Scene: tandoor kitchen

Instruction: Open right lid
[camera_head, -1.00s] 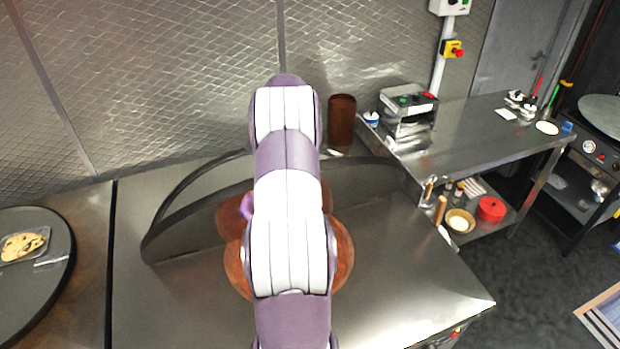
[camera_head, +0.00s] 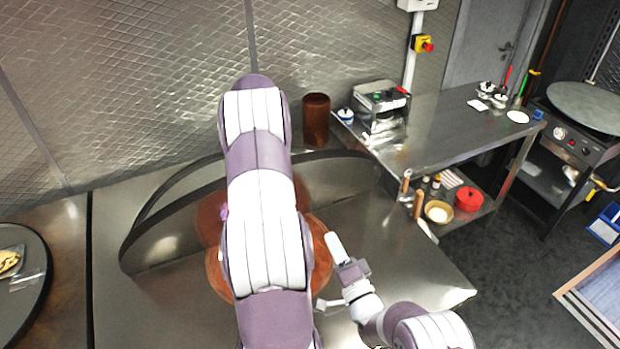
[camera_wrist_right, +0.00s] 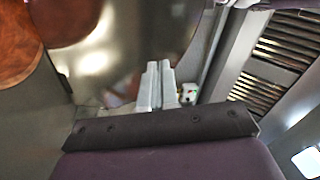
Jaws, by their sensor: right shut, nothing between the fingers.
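A round copper-brown surface (camera_head: 322,258) lies on the steel counter, its middle hidden behind my large purple-and-white arm. Behind it a dark half-round metal plate (camera_head: 165,240) stands upright; a second brown round shape on it may be a reflection. I cannot tell which part is the right lid. My right gripper (camera_head: 334,245) is shut and empty, close to the right edge of the copper-brown surface. In the right wrist view its fingers (camera_wrist_right: 157,84) are together, with copper-brown shapes (camera_wrist_right: 68,20) at the upper left. My left gripper is not in view.
A brown cylinder (camera_head: 316,120) stands behind the plate. A steel side table (camera_head: 430,130) with a small appliance (camera_head: 380,103) is at the right. A dark round tray (camera_head: 38,285) is at the left. The counter's right part (camera_head: 420,265) is clear.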

